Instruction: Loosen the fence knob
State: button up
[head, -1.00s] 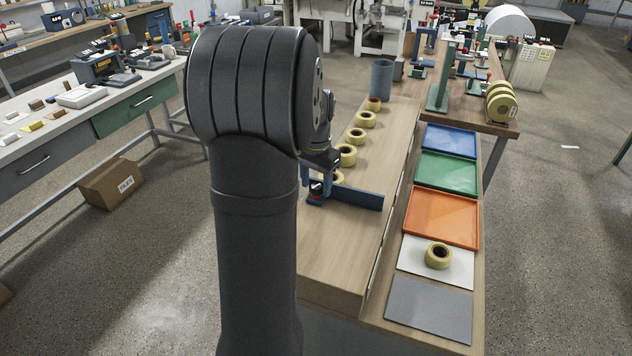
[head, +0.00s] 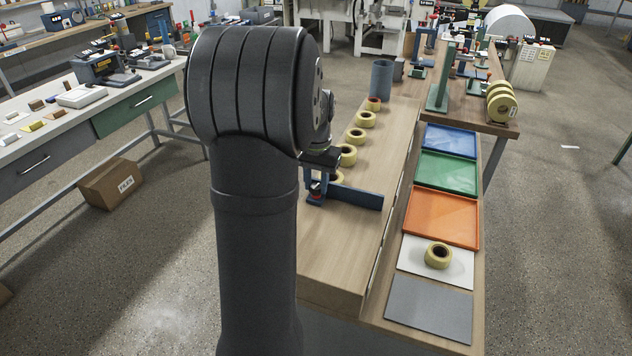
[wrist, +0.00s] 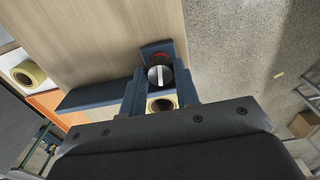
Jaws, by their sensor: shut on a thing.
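The blue fence (head: 358,197) stands on the wooden bench, and its long bar also shows in the wrist view (wrist: 95,95). The fence knob (wrist: 159,74) is a dark round cap with a pale stripe and a red ring beneath it, at one end of the fence. In the head view a bit of red at the fence's end is partly hidden by my gripper. My gripper (wrist: 160,84) points down over that end, its two dark blue fingers on either side of the knob and shut on it. The exact contact is hard to see.
A tape roll (wrist: 162,103) sits close beside the knob. Several more rolls (head: 356,135) stand in a row toward a grey-blue cylinder (head: 381,79). Orange (head: 441,217), green and blue trays lie right, with a roll (head: 438,256) on a white sheet. The bench front is clear.

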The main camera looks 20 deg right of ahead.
aim_at(316, 186)
jog(key=o, duration=1)
jog(key=shift+c, duration=0.2)
jog(key=shift+r, duration=0.1)
notch_tip(316, 186, up, 17)
jog(key=shift+r, duration=0.15)
notch_tip(316, 186, down, 18)
jog(key=shift+r, duration=0.25)
dwell(0.4)
jog(key=shift+r, duration=0.1)
